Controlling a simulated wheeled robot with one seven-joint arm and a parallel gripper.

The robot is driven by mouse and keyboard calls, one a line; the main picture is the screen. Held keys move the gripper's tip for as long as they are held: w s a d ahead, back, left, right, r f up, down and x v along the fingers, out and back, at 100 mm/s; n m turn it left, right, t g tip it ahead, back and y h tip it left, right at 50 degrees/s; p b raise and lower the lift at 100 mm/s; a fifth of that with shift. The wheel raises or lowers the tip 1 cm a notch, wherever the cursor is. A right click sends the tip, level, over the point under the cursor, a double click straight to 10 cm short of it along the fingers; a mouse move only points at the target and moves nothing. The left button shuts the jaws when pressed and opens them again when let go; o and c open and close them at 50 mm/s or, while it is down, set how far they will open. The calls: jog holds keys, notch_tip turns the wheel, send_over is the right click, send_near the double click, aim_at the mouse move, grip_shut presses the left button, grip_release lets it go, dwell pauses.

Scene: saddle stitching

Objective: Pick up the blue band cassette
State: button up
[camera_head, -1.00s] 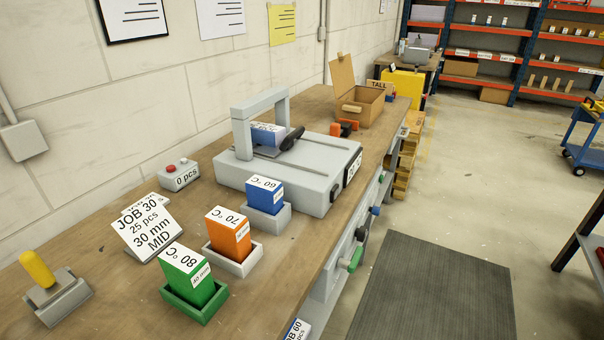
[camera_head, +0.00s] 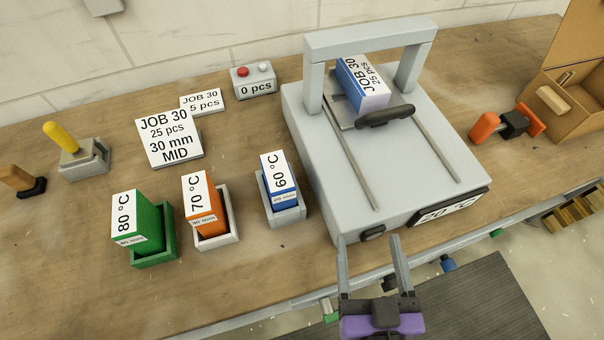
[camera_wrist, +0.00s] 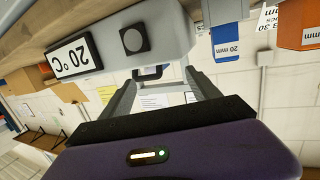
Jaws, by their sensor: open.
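The blue band cassette (camera_head: 283,192), with a white top marked 60 °C, stands upright in a light grey holder (camera_head: 291,216) left of the grey machine. My gripper (camera_head: 368,240) is at the front edge of the bench, in front of the machine and to the right of the cassette. Its two fingers are apart with nothing between them. In the wrist view the cassette (camera_wrist: 227,42) shows upside down at the upper right, clear of the fingers (camera_wrist: 165,80). The lower part of the cassette is hidden by its holder.
An orange 70 °C cassette (camera_head: 201,207) and a green 80 °C cassette (camera_head: 137,226) stand to the left in holders. The grey machine (camera_head: 405,160) with its arch is on the right, close to my gripper. Job signs (camera_head: 168,137) stand behind. Bare wood lies before the holders.

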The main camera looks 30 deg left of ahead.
aim_at(274, 164)
jog(key=w+a+r+n+g+y+p, duration=0.15)
jog(key=a+r, duration=0.25)
jog(key=a, duration=0.4)
jog(key=w+a+r+n+g+y+p, duration=0.1)
jog(key=a+r+n+g+y, duration=0.15)
jog(key=a, duration=0.55)
jog(key=f, duration=0.1)
jog(key=a+f+h, duration=0.1)
jog(key=f+g+h, duration=0.1)
jog(key=shift+s+a+f, duration=0.15)
jog(key=shift+s+f, duration=0.2)
jog(key=shift+a+f, duration=0.1)
jog(key=shift+f, duration=0.15)
jog(key=shift+w+a+f, duration=0.1)
jog(key=shift+a+f, duration=0.1)
jog(key=shift+a, duration=0.05)
jog(key=shift+p+x, duration=0.7)
jog(key=shift+x, duration=2.85)
grip_shut()
